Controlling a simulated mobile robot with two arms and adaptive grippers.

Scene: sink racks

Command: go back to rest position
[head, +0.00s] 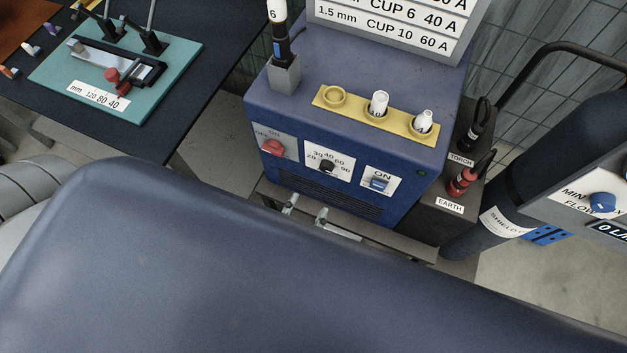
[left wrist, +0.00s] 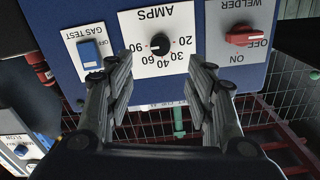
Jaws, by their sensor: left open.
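The tips of my left gripper (head: 306,213) show as two separate grey fingers just below the front panel of the blue welder (head: 335,100), past the edge of a large dark blue part in the foreground. In the left wrist view the left gripper (left wrist: 160,64) is open and empty, its fingers spread below the black amps knob (left wrist: 160,44). The panel appears upside down there, with the red welder switch (left wrist: 242,35) and the blue gas test switch (left wrist: 89,51) to the sides. I see no contact with the knob. My right gripper is not in view.
A teal board (head: 180,62) with a clamp lies on the dark table (head: 50,100) at left. A torch stands in a holder (head: 285,75) on the welder. A yellow rack (head: 352,109) holds two white cups. A dark gas cylinder (head: 520,185) stands at right. Red wire racks (left wrist: 290,150) lie below.

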